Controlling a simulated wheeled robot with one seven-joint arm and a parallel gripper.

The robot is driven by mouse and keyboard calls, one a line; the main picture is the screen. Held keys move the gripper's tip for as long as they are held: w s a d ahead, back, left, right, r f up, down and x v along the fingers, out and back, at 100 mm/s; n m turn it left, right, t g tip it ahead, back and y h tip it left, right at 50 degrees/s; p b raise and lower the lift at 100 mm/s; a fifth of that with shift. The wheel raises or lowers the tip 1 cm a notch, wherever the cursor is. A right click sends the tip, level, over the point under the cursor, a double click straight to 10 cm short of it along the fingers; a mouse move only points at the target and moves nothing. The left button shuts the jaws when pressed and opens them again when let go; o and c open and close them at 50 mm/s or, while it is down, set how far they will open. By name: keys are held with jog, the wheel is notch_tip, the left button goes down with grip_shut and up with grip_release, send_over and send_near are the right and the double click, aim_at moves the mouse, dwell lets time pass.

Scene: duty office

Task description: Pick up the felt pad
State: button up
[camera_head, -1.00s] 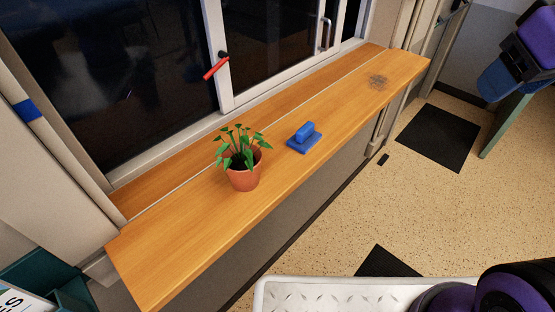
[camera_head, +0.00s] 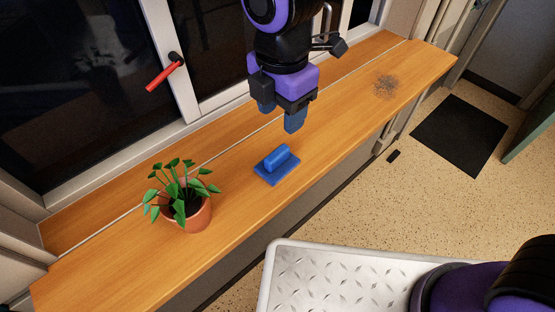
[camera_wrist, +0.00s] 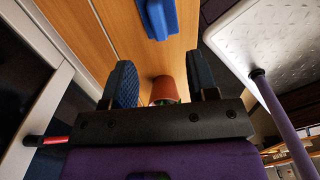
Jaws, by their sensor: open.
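The felt pad (camera_head: 277,164) is a blue block with a raised rounded grip on a flat square base. It lies on the wooden sill, right of the potted plant. In the wrist view the felt pad (camera_wrist: 157,18) shows at the top, beyond the fingertips and cut by the frame edge. My gripper (camera_head: 281,117) hangs above the sill, above and slightly beyond the pad in the head view, apart from it. Its two blue fingers are spread and empty. In the wrist view my gripper (camera_wrist: 160,78) also shows a clear gap between its fingers.
A plant in a terracotta pot (camera_head: 198,214) stands on the sill (camera_head: 130,262) left of the pad. A window with a red handle (camera_head: 164,76) runs behind. A dark smudge (camera_head: 386,84) marks the sill's right part. The sill around the pad is clear.

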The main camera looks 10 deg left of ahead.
send_over(277, 153)
jog(key=shift+n, duration=0.3)
jog(key=f, duration=0.5)
jog(key=shift+s+a+f, duration=0.1)
jog(key=shift+s+f, duration=0.05)
jog(key=shift+s, duration=0.1)
jog(key=shift+w+f, duration=0.15)
jog(key=shift+f, duration=1.4)
jog(key=shift+w+f, duration=0.1)
jog(key=shift+f, duration=1.4)
grip_shut()
jog(key=shift+r, duration=0.2)
jog(key=shift+r, duration=0.6)
notch_tip(277, 153, up, 2)
jog(key=shift+r, duration=0.15)
jog(key=s+a+r, duration=0.1)
jog(key=s, duration=1.5)
jog(key=shift+a, duration=0.35)
